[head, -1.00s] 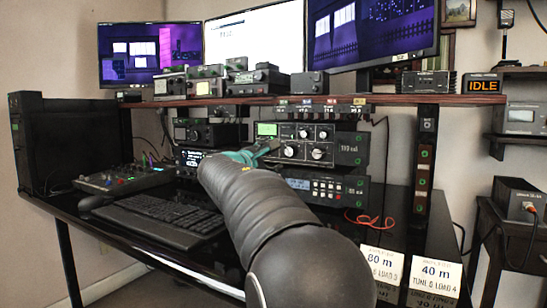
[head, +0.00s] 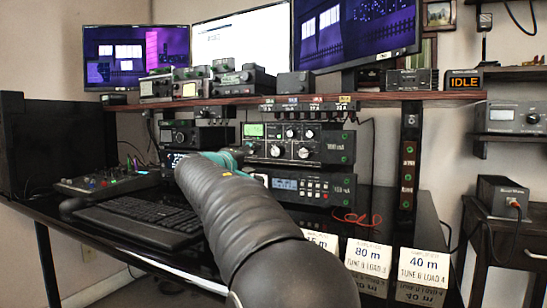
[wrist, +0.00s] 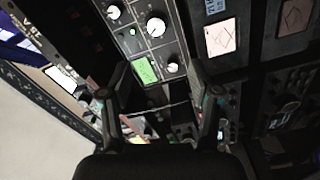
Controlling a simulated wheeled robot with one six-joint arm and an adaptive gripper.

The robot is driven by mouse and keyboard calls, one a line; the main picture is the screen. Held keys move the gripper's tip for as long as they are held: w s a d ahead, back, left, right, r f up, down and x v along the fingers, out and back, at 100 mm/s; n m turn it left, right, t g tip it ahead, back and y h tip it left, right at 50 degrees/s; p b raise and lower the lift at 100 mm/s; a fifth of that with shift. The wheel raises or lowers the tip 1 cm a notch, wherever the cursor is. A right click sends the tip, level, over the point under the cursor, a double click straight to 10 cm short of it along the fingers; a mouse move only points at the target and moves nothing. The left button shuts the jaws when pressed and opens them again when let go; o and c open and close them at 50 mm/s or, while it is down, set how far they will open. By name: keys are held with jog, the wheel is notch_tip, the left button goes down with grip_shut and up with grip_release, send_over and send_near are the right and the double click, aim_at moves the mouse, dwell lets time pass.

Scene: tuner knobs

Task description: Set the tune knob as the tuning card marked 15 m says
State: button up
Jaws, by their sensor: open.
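The tuner (head: 333,147) is a dark rack unit under the shelf, with a green display (head: 254,130) and two large pale-faced knobs, a left one (head: 275,150) and a right one (head: 304,152). Their labels are too small to read, so I cannot tell which is tune. The 15 m card (head: 325,241) stands at the desk front, mostly hidden behind my arm; its setting is not readable. My gripper (wrist: 165,85) is open and empty beside the display end of a panel with several knobs (wrist: 155,27). In the head view my arm mostly hides it.
An 80 m card (head: 367,258) and a 40 m card (head: 423,265) stand right of the 15 m card. A radio (head: 310,186) sits below the tuner. The shelf (head: 400,97) overhangs it. A keyboard (head: 135,222) lies left, a red cable (head: 357,217) right.

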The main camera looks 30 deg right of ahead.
aim_at(275, 153)
jog(key=w+d+m+p, duration=0.1)
jog(key=w+d+m, duration=0.1)
jog(key=d+m, duration=0.2)
jog(key=w+d+m+p, duration=0.1)
jog(key=w+d+m, duration=0.1)
jog(key=d+m, duration=0.2)
jog(key=w+d+m+p, duration=0.1)
jog(key=w+d+m, duration=0.1)
jog(key=d+m, duration=0.2)
jog(key=shift+w+r+m, duration=0.1)
jog(key=shift+w+m, duration=0.1)
jog(key=shift+m, duration=0.4)
jog(key=shift+w+r+m, duration=0.1)
jog(key=shift+w+m, duration=0.05)
jog(key=shift+m, duration=0.45)
jog(key=shift+c, duration=0.3)
jog(key=c, duration=1.1)
jog(key=shift+f+b, duration=0.1)
jog(key=shift+b, duration=0.25)
